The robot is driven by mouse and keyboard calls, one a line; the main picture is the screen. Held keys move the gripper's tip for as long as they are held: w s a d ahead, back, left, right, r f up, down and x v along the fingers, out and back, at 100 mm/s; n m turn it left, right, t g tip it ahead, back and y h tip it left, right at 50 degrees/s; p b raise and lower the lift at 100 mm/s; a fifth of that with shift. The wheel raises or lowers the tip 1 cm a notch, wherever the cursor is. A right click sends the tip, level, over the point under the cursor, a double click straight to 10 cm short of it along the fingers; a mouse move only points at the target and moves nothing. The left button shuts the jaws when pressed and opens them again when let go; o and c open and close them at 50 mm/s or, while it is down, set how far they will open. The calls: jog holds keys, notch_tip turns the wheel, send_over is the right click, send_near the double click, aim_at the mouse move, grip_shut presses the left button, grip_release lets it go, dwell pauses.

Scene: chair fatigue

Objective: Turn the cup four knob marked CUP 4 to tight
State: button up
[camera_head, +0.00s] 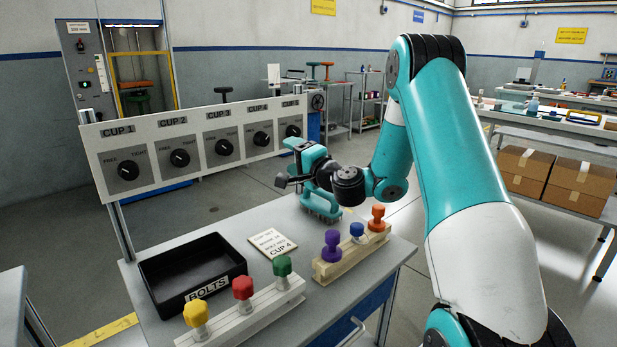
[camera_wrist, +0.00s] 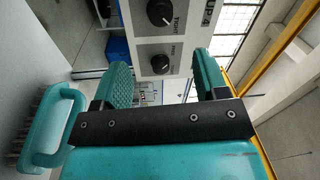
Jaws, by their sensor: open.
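The CUP 4 knob (camera_head: 262,139) is a round black knob on the pale upright panel (camera_head: 180,180), under its CUP 4 label and between FREE and TIGHT. I cannot tell exactly where its pointer is set. In the wrist view, turned sideways, the CUP 4 knob (camera_wrist: 160,12) shows at the top edge, with the CUP 5 knob (camera_wrist: 160,63) below it. My gripper (camera_head: 290,165) is in front of the panel's right part, apart from it. Its teal fingers (camera_wrist: 163,75) are spread with nothing between them, facing the panel near the CUP 5 knob.
A teal-handled brush (camera_head: 322,203) stands on the bench below my gripper; its handle (camera_wrist: 45,125) is close at the left in the wrist view. A black BOLTS tray (camera_head: 165,291), racks of coloured knobs and a CUP 4 card (camera_head: 264,240) are on the bench.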

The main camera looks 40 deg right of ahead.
jog(key=shift+s+d+f+b, duration=0.15)
jog(key=shift+s+b, duration=0.75)
jog(key=shift+s, duration=0.55)
jog(key=shift+s+a+f+b, duration=0.1)
jog(key=shift+s+b, duration=0.8)
jog(key=shift+s, duration=0.55)
